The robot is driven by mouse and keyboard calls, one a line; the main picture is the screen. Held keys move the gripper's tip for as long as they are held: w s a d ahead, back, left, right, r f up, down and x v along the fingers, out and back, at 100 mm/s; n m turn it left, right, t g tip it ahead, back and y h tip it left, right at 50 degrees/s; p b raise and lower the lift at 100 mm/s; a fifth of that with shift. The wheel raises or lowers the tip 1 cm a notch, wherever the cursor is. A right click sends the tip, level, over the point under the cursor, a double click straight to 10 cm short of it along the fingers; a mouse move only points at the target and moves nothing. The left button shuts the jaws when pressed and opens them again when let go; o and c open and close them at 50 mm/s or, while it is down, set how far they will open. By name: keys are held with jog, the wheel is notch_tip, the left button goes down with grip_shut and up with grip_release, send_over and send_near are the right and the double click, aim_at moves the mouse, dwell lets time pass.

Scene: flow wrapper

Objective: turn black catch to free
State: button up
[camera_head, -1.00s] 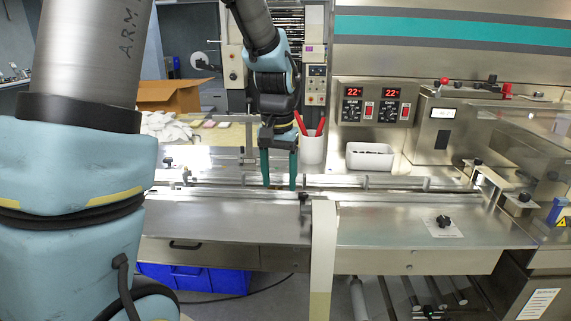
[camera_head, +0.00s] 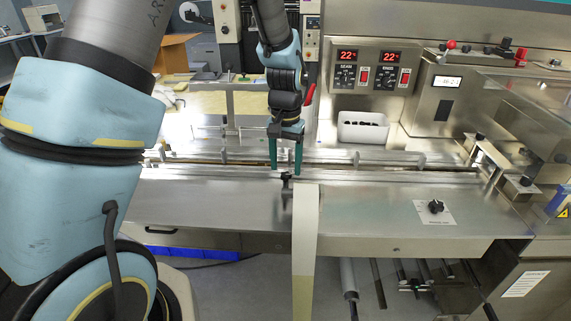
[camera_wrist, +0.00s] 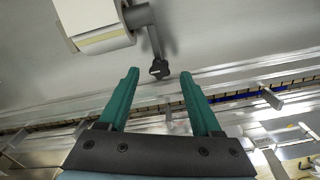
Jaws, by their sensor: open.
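A small black catch (camera_head: 286,178) sits at the front rail of the machine bed, beside the top of the pale upright strip. In the wrist view the black catch (camera_wrist: 159,69) is at the end of a grey lever, beyond and between my fingertips. My gripper (camera_head: 286,168) points down over the rail with its two green fingers apart. In the wrist view my gripper (camera_wrist: 159,76) is open and empty, with the catch centred in the gap. I cannot tell whether the fingers touch it.
A pale upright strip (camera_head: 304,235) stands just in front of the catch. Long metal rails (camera_head: 390,174) run behind it. A white bin (camera_head: 363,127) stands behind the rails. A black knob (camera_head: 436,206) on a white label is to the right. The steel deck (camera_head: 215,203) to the left is clear.

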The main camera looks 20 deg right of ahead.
jog(key=shift+f, duration=0.85)
jog(key=shift+c, duration=0.2)
grip_shut()
